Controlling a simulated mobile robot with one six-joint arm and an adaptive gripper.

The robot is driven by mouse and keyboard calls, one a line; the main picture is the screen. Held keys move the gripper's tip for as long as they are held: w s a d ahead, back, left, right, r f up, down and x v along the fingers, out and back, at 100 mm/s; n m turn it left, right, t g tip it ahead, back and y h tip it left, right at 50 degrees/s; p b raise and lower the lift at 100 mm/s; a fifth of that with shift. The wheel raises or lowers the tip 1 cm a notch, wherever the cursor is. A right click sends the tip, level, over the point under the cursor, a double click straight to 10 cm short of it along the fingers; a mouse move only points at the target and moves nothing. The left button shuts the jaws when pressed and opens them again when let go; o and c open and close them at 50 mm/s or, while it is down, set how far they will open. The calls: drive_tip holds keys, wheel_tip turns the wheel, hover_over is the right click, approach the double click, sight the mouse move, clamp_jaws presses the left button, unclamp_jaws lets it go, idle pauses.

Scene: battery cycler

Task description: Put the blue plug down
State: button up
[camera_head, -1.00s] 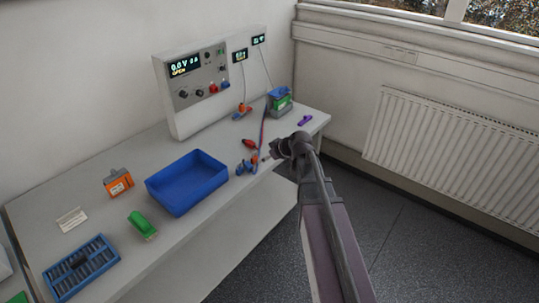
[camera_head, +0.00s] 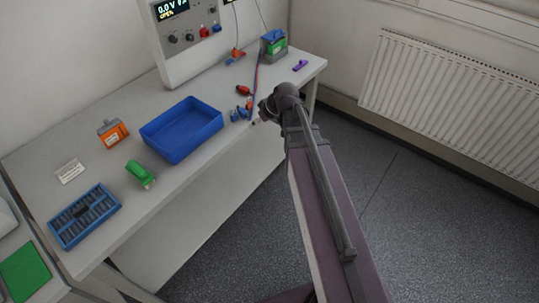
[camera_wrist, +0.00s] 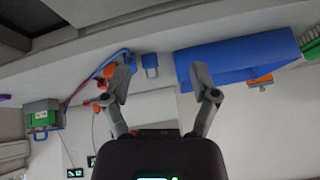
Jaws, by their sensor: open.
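The blue plug (camera_head: 238,114) lies on the grey bench near its front edge, just right of the blue tray. In the wrist view a small blue piece, which looks like the blue plug (camera_wrist: 150,62), shows on the bench top, between the fingertips in the picture. My gripper (camera_head: 257,121) is beside the bench's front edge, a little right of the plug. Its two fingers (camera_wrist: 165,88) are spread wide with nothing between them. The plug appears apart from the fingers; the exact gap is hard to tell.
Red plugs (camera_head: 243,90) and red and blue leads lie behind the blue plug. A blue tray (camera_head: 162,153), a green part (camera_head: 140,174), an orange box (camera_head: 112,133) and a blue rack (camera_head: 72,222) stand to the left. The cycler (camera_head: 180,58) is behind. Open floor lies right.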

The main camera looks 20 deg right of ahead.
drive_tip(key=s+f+m+g+h, duration=0.3)
drive_tip(key=s+m+g+h, duration=0.1)
drive_tip(key=s, duration=1.1)
drive_tip(key=shift+a+m+g, duration=0.25)
drive_tip(key=shift+m+g, duration=0.15)
drive_tip(key=shift+m, duration=0.3)
